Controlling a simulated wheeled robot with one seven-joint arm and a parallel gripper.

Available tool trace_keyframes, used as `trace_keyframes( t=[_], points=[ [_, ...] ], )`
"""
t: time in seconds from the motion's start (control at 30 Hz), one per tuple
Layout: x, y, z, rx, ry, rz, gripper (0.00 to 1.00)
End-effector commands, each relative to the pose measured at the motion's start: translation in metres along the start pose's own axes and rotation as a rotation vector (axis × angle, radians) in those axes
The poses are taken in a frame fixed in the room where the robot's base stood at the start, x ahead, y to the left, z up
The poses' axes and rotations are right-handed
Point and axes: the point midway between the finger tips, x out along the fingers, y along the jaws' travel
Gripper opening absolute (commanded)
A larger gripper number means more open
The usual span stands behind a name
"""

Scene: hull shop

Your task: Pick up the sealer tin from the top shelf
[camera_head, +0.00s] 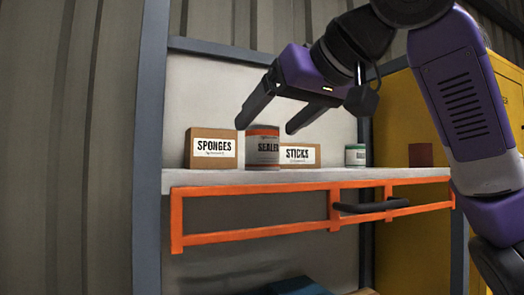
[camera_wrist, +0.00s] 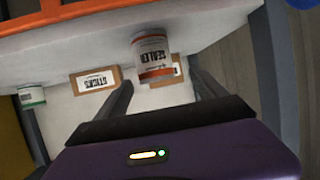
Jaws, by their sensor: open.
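The sealer tin (camera_head: 262,150) stands upright on the top shelf (camera_head: 300,177), grey with an orange band and the label "SEALER". The wrist view shows the open gripper (camera_wrist: 160,84) too. No contact with the tin is visible.
A small green-and-white tin (camera_head: 355,155) and a dark red block (camera_head: 420,155) stand farther right. An orange rail frame (camera_head: 250,231) with a dark handle (camera_head: 370,207) hangs along the shelf front.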

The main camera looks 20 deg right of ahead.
Motion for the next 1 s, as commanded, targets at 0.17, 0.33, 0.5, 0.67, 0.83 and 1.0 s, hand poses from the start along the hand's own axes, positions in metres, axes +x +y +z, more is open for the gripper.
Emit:
trace_keyframes(
  t=[0.17, 0.33, 0.5, 0.67, 0.83, 1.0],
  points=[
    [0.016, 0.001, -0.001, 0.0, -0.002, 0.0, 0.81],
    [0.032, 0.003, -0.001, 0.0, 0.0, 0.001, 0.81],
    [0.056, 0.008, 0.0, 0.001, -0.002, 0.001, 0.81],
    [0.073, 0.007, 0.001, 0.0, 0.0, 0.0, 0.81],
    [0.077, 0.007, 0.002, 0.0, 0.001, 0.0, 0.81],
    [0.077, 0.007, 0.002, -0.001, 0.001, 0.0, 0.69]
  ],
)
